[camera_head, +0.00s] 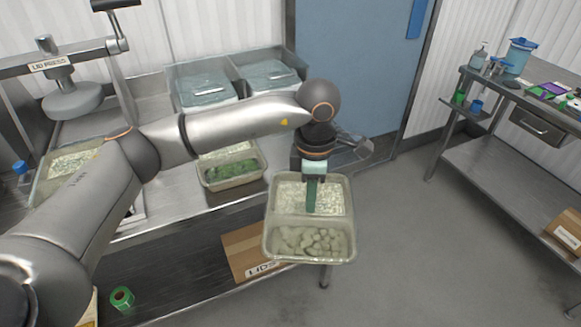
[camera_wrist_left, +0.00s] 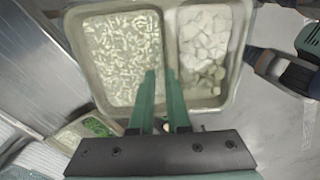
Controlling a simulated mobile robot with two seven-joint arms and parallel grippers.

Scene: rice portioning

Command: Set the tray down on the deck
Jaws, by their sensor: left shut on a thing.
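The steel deck (camera_head: 217,198) is to the left of the tray.
A container with greens (camera_head: 236,183) stands on the deck, close left of the held tray. Lidded bins (camera_head: 203,101) are at the back, and a lid press (camera_head: 72,99) stands at the left. A cardboard box (camera_head: 243,249) is on the lower shelf.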

